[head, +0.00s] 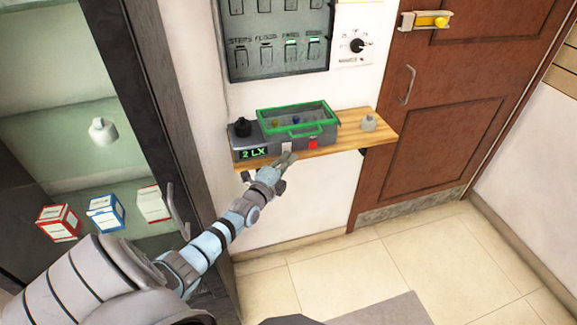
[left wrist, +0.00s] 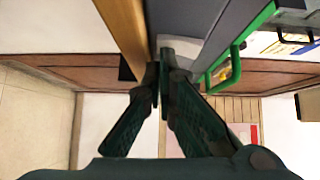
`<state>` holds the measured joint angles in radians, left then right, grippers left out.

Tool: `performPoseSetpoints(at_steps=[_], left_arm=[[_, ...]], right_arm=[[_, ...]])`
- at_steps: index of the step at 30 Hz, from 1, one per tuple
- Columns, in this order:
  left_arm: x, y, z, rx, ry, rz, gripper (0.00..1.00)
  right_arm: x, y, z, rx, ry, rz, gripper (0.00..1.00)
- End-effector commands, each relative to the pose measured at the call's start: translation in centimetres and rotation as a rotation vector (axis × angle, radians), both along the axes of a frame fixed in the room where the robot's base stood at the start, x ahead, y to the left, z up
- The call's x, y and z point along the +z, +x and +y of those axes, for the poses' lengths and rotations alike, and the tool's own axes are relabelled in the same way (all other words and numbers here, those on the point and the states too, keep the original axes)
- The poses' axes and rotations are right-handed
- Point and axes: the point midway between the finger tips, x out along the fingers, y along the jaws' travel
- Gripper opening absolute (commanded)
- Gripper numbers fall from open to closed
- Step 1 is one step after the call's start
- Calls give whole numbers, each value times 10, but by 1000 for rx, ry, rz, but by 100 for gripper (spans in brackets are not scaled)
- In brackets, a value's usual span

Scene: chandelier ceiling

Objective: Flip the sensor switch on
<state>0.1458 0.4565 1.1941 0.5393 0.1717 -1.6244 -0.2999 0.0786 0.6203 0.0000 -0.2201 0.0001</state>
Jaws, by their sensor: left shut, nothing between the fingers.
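A grey sensor box (head: 262,150) with a green-framed clear lid (head: 295,118) sits on a wooden wall shelf (head: 350,138). Its front has a green "2 LX" display (head: 255,153), a pale switch-like tab (head: 287,147) and a red part (head: 313,144). My left gripper (head: 287,159) is shut and empty at the box's front, just below the pale tab. In the left wrist view, its fingertips (left wrist: 165,62) are together beside the grey box (left wrist: 190,18); a pale piece (left wrist: 180,46) shows right by them. I cannot tell whether they touch it. My right gripper is not in view.
A black knob (head: 242,127) stands at the box's left end and a small grey bottle (head: 369,122) on the shelf's right. A dark-framed cabinet (head: 160,90) stands left, a brown door (head: 450,100) right.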

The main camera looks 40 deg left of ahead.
Motion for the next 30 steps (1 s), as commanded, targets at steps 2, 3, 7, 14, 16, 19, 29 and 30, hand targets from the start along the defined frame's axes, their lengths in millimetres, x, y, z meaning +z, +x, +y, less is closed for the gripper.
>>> performPoseSetpoints(at_steps=[2,3,7,14,16,19,29,30], left_arm=[[-3,-1,0,1,-5,6,0],[-3,-1,0,1,-5,7,0],[-2,-1,-2,0,-5,7,0],[-1,-9,-32,-10,-8,8,0],[-2,-18,-44,-14,-6,8,0],[-4,-43,-47,-16,-4,8,0],[-13,-102,-58,-19,-3,5,0],[-14,-105,-59,-19,-3,4,0]], right_arm=[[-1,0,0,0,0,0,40],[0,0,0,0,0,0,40],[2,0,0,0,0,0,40],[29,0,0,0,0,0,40],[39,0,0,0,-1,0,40],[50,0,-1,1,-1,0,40],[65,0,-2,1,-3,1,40],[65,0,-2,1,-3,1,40]])
